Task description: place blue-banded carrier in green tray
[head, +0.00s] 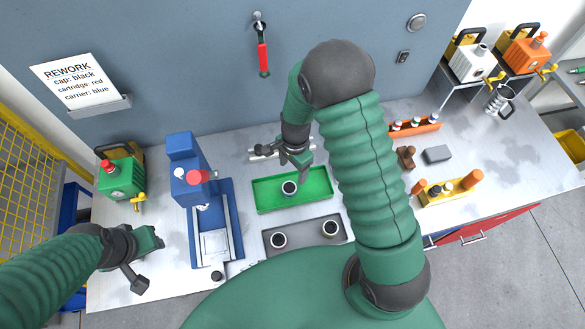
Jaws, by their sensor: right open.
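The green tray (262,203) lies on the bench in the middle. A small round carrier (289,187) with a dark centre and pale rim stands inside it. Two similar round carriers, one on the left (278,240) and one on the right (330,228), stand in the grey tray (304,236) in front. Band colours are too small to tell. My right gripper (285,160) is open and empty just behind and above the green tray, apart from the carrier. My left gripper (150,260) is spread open and empty over the bench at the front left.
A blue press fixture (225,195) with a red knob stands left of the trays. A green canister (122,178) is at the back left. An orange rack (415,127), grey block (437,154) and yellow holder (440,190) are on the right. A sign (68,80) reads "carrier: blue".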

